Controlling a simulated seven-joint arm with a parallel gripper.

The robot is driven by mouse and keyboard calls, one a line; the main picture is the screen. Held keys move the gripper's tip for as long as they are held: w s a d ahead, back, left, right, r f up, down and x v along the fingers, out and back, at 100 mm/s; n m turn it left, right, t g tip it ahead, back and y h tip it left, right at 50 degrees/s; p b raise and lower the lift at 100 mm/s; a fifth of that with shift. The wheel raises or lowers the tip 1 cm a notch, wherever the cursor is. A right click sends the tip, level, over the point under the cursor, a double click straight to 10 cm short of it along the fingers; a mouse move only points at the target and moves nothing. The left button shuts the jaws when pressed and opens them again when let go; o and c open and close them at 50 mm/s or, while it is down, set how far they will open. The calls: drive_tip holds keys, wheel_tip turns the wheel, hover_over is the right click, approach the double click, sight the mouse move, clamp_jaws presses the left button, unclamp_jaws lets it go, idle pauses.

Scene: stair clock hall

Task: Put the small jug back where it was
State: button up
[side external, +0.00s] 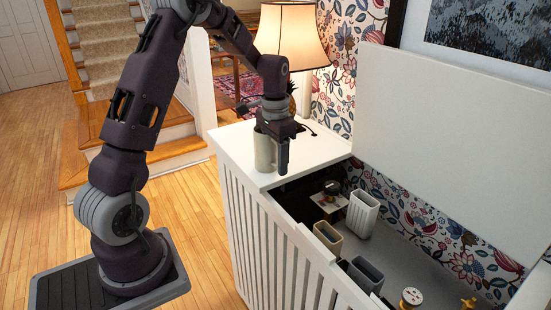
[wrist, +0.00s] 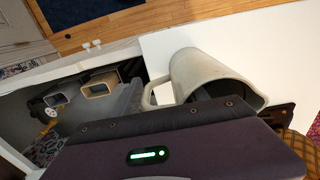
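The small jug (side external: 264,152) is a pale grey-cream cylinder, upright at the white cabinet top's (side external: 320,150) near end. In the wrist view the jug (wrist: 200,75) shows its open rim towards the lower right and its handle on the left. My gripper (side external: 281,165) points down right at the jug, with one dark finger in front of its right side. The other finger is mostly hidden. In the wrist view a grey finger shows beside the handle. Whether the fingers press on the jug is not clear, nor whether its base touches the top.
A lamp (side external: 291,38) and a pineapple-like object (side external: 291,100) stand behind my gripper. Right of the top is an open compartment with a white container (side external: 362,213), a beige container (side external: 327,238), a dark grey one (side external: 365,272) and smaller items. Its raised white lid (side external: 450,130) stands behind.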

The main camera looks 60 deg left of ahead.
drive_tip(key=shift+o, duration=0.5)
wheel_tip(320, 180, up, 12)
drive_tip(key=shift+f, duration=0.1)
drive_tip(key=s+d+r+t, duration=0.3)
drive_tip(key=s+d+r, duration=0.4)
drive_tip(key=s+d, duration=0.45)
drive_tip(key=s+d+f+t, duration=0.2)
drive_tip(key=s+d, duration=0.4)
drive_tip(key=s, duration=0.5)
drive_tip(key=shift+s+d+f+t, duration=0.3)
drive_tip(key=shift+s+f, duration=0.05)
drive_tip(key=shift+f, duration=0.45)
drive_tip(key=shift+o, duration=0.3)
